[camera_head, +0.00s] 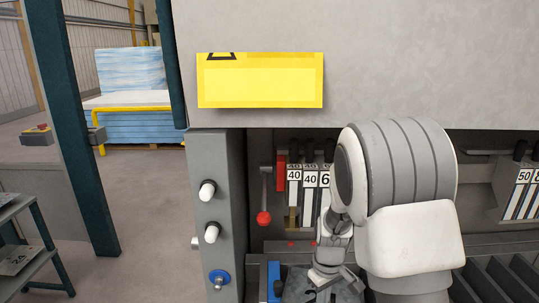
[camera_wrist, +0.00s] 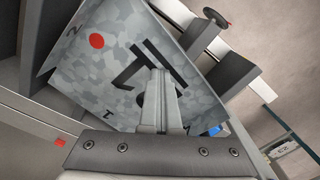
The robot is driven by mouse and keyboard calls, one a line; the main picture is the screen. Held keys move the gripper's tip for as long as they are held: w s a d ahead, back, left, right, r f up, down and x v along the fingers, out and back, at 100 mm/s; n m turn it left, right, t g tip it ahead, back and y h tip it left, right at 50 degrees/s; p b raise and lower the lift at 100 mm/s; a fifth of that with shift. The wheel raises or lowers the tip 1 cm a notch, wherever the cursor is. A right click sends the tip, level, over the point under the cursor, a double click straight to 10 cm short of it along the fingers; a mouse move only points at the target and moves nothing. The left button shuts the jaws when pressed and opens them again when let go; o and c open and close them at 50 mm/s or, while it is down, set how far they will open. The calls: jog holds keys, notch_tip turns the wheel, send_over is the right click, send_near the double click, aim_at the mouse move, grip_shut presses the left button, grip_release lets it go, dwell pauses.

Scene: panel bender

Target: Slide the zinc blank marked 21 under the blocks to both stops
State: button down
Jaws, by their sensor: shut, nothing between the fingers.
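The zinc blank is a mottled grey sheet with a large dark number, partly covered, that looks like 21. In the wrist view the blank (camera_wrist: 115,75) fills the upper middle and carries a red dot. In the head view only part of the blank (camera_head: 300,284) shows at the bottom edge. My gripper (camera_wrist: 160,74) is shut and empty, its fingertips over or on the number; contact cannot be told. In the head view my gripper (camera_head: 330,276) points down at the blank. Blocks (camera_head: 310,181) marked 40 hang behind it. I cannot clearly identify the stops.
A red-ball lever (camera_head: 263,217) stands left of the blocks. A blue part (camera_head: 274,281) is beside the blank's left edge. More blocks (camera_head: 522,192) hang at right. A grey post (camera_head: 215,170) with knobs bounds the left. A rack (camera_head: 40,245) holds another plate.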

jog(key=shift+a, duration=0.1)
jog(key=shift+r+p, duration=2.4)
jog(key=shift+r, duration=1.1)
jog(key=s+r+m+t, duration=0.1)
jog(key=s+r, duration=0.3)
jog(key=r, duration=0.3)
jog(key=s+r+m+t, duration=0.2)
jog(key=s+r, duration=0.2)
jog(key=r, duration=0.4)
jog(key=s+r+m+t, duration=0.1)
jog(key=s+r, duration=0.2)
jog(key=s, duration=0.3)
jog(key=s+d+r+m+t, duration=0.1)
jog(key=s+r+m, duration=0.1)
jog(key=s, duration=0.4)
jog(key=shift+s+r+t, duration=0.25)
jog(key=shift+r+t, duration=0.05)
jog(key=shift+r, duration=0.5)
jog(key=shift+d, duration=0.1)
